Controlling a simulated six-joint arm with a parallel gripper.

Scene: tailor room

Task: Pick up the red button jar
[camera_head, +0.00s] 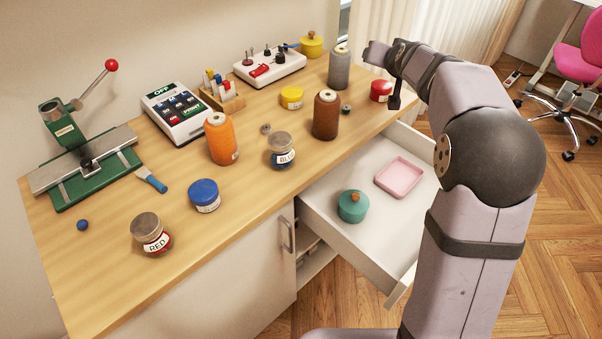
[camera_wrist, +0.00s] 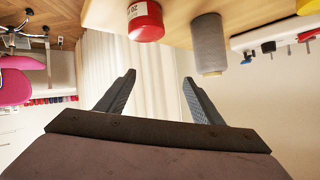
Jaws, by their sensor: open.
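A jar labelled RED (camera_head: 151,235) with a grey-brown lid and red contents stands upright at the near left of the wooden table. A red container (camera_head: 381,91) stands at the table's far right end, close to my arm. In the wrist view this red container (camera_wrist: 146,22) shows at the top, upside down, with a white label. My gripper (camera_wrist: 160,88) is open, with nothing between its fingers. It is at the table's far right end, well away from the RED jar; its fingers are hard to make out in the head view. The RED jar is not in the wrist view.
A blue container (camera_head: 204,195), a BLUE-labelled jar (camera_head: 282,152), an orange spool (camera_head: 221,140) and a brown spool (camera_head: 326,116) stand right of the RED jar. A green press (camera_head: 70,165) is behind it. An open drawer (camera_head: 319,205) juts out in front.

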